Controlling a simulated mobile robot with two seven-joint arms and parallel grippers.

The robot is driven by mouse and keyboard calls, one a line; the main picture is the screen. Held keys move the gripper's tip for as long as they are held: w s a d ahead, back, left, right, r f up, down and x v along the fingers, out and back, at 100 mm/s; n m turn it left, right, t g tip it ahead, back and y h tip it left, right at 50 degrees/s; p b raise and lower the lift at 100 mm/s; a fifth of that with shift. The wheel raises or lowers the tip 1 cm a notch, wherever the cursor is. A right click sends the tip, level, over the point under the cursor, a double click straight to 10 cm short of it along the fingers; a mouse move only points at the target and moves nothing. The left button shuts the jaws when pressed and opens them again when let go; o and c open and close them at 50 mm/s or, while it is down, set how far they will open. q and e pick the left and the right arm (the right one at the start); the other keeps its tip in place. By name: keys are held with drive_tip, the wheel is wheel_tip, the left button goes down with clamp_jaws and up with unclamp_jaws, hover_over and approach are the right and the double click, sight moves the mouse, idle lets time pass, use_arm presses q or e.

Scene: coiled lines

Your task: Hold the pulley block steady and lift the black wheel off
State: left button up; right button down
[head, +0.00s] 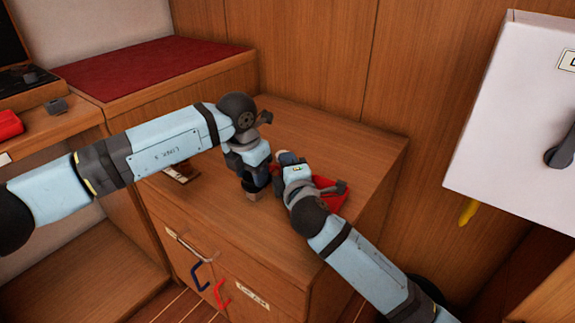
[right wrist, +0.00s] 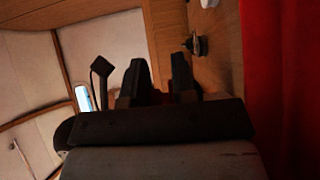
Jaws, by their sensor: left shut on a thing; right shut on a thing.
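My left gripper (head: 256,184) points down at the middle of the cabinet top in the head view. It is shut on a small brownish block (head: 253,196), which looks like the pulley block; the fingers cover most of it. My right gripper (head: 284,158) is just right of and behind it, close to the left wrist. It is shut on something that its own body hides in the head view. In the right wrist view its two dark fingers (right wrist: 159,80) stand with a narrow gap. I cannot make out the black wheel clearly. A small dark fitting (right wrist: 196,44) shows beyond the fingers.
A red tray (head: 329,200) lies under my right forearm. A small brown item (head: 183,173) lies left on the cabinet top (head: 340,150). A white wall box (head: 515,110) hangs at right. A red-topped cabinet (head: 150,66) stands at back left. The back right of the top is clear.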

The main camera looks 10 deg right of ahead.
use_arm(q)
drive_tip(key=shift+r, duration=2.25)
use_arm(e)
drive_tip(key=c, duration=0.8)
unclamp_jaws()
drive_tip(key=shift+c, duration=0.2)
